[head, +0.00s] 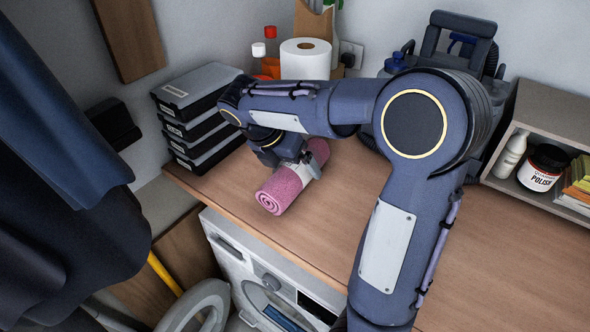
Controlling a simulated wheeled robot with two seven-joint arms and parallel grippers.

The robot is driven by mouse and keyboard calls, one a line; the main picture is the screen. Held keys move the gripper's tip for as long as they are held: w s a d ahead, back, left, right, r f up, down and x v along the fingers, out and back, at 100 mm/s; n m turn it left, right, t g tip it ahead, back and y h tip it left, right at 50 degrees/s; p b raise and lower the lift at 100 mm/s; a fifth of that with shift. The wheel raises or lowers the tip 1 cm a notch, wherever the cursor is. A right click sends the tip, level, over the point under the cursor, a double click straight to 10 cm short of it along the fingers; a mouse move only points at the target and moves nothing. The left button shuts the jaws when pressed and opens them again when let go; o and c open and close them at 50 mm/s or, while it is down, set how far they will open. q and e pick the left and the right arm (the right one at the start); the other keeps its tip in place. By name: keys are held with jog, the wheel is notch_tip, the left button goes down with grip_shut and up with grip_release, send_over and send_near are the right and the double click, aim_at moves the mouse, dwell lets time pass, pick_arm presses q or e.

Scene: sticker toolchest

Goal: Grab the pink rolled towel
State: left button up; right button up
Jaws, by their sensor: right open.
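The pink rolled towel (272,196) lies on the wooden counter near its front edge, with a pale band around its middle. Its spiral end faces the front left. My right arm reaches over the counter, and my right gripper (309,170) is down at the towel's middle. The jaws are open around or just over the band; the wrist hides part of them and part of the towel, so I cannot tell whether they touch it. My left gripper is not in view.
Stacked black cases (200,112) stand left of the towel. A paper roll (305,60) and bottles stand behind it. A shelf box (556,112) is at the right. A washing machine (236,262) sits below the counter edge. Dark clothes (60,200) hang at the left.

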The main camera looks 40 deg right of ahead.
jog(key=shift+d+f, duration=0.2)
jog(key=shift+f, duration=0.2)
jog(key=c, duration=1.1)
jog(key=shift+r, duration=0.1)
jog(key=shift+c, duration=0.2)
